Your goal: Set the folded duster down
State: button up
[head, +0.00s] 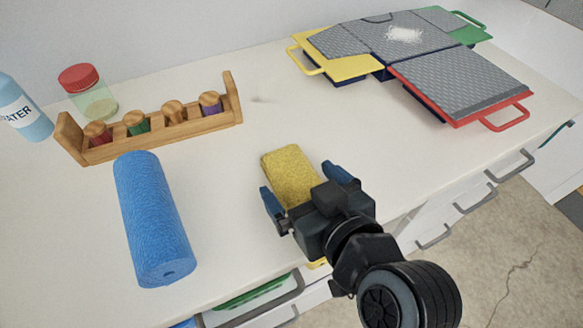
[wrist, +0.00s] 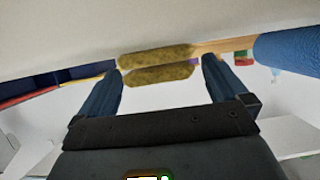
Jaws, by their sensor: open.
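The folded yellow duster (head: 290,174) lies on the white counter (head: 235,200) near the middle of the head view. In the wrist view the duster (wrist: 158,76) shows edge-on as two yellow layers between the fingertips. My gripper (head: 309,180) is open, with one blue finger on each side of the duster's near end. The duster's near end is partly hidden by the gripper in the head view.
A blue roll (head: 152,220) lies to the left. Behind it are a wooden rack (head: 165,132) with several coloured pegs, a red-lidded jar (head: 90,95) and a water bottle (head: 22,110). Grey-topped trays (head: 455,85) with coloured handles stand at the back right. The counter right of the duster is clear.

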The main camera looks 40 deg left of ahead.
jog(key=shift+x, duration=1.2)
jog(key=shift+c, duration=0.5)
jog(key=c, duration=1)
jog(key=shift+r, duration=0.1)
